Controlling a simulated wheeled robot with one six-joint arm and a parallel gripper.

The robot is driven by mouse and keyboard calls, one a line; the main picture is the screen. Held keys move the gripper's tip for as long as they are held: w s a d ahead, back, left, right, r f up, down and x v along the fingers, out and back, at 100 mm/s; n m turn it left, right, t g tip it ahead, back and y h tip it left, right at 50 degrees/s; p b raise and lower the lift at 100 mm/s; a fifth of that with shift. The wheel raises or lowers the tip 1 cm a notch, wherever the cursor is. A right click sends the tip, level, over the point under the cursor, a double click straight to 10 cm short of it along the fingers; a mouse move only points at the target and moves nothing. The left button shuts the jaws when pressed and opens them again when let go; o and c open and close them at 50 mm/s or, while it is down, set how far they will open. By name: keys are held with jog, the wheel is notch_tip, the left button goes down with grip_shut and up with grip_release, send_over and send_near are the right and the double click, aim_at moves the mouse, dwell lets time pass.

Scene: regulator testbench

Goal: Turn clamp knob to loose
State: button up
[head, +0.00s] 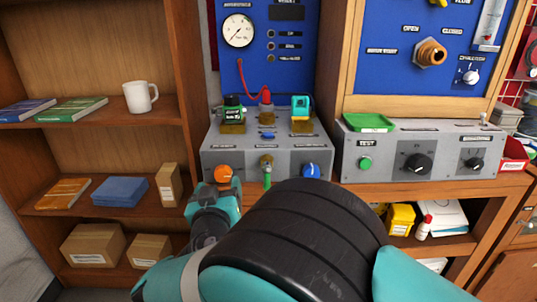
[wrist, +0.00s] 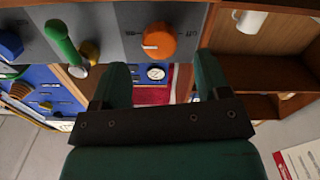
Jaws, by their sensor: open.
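A round orange knob (head: 223,173) is on the left of the grey testbench front, with a blue knob (head: 311,171) on the right. Between them is a green-handled lever (head: 267,177). I cannot read which label names the clamp. In the wrist view the orange knob (wrist: 160,41) shows a pale mark, just beyond my gripper (wrist: 161,70). The fingers are open and empty, spread to either side of the line to the knob, with no visible contact. In the head view my gripper (head: 213,193) is just below the orange knob, partly hidden by my arm.
The bench (head: 215,140) carries blocks and a red fitting on top. A second grey panel (head: 392,150) with a green button and black knobs stands to the right. A wooden shelf (head: 100,122) with a mug (head: 140,96), books and boxes is close on the left.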

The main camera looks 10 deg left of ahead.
aim_at(222, 177)
jog(key=x, duration=0.5)
jog(key=shift+w, duration=0.2)
jog(key=c, duration=0.9)
